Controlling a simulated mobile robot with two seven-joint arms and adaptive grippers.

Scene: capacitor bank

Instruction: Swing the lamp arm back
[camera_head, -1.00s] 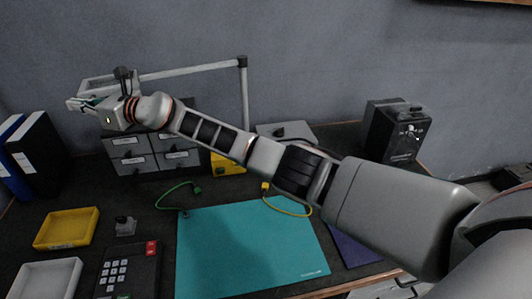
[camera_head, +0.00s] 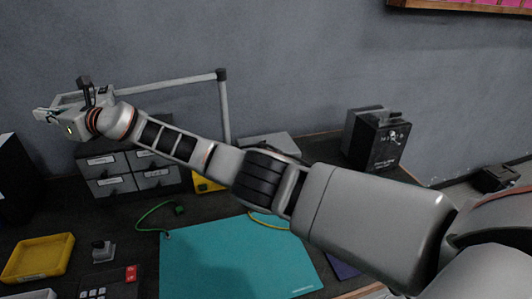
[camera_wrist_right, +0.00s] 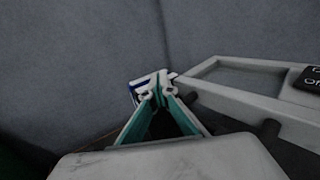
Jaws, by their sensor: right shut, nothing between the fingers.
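My right gripper (camera_head: 42,115) is at the far left, beside the outer end of the lamp head. In the right wrist view the gripper fingers (camera_wrist_right: 158,92) come together with nothing between them. The lamp head frame (camera_wrist_right: 245,102) lies just right of them there; I cannot tell if they touch. My left gripper is not in view.
A grey drawer cabinet (camera_head: 125,175) stands below my right forearm. A teal mat (camera_head: 235,262), a yellow tray (camera_head: 38,257) and a green cable (camera_head: 152,212) lie on the bench. A black box (camera_head: 375,140) stands at the back right. The wall is close behind.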

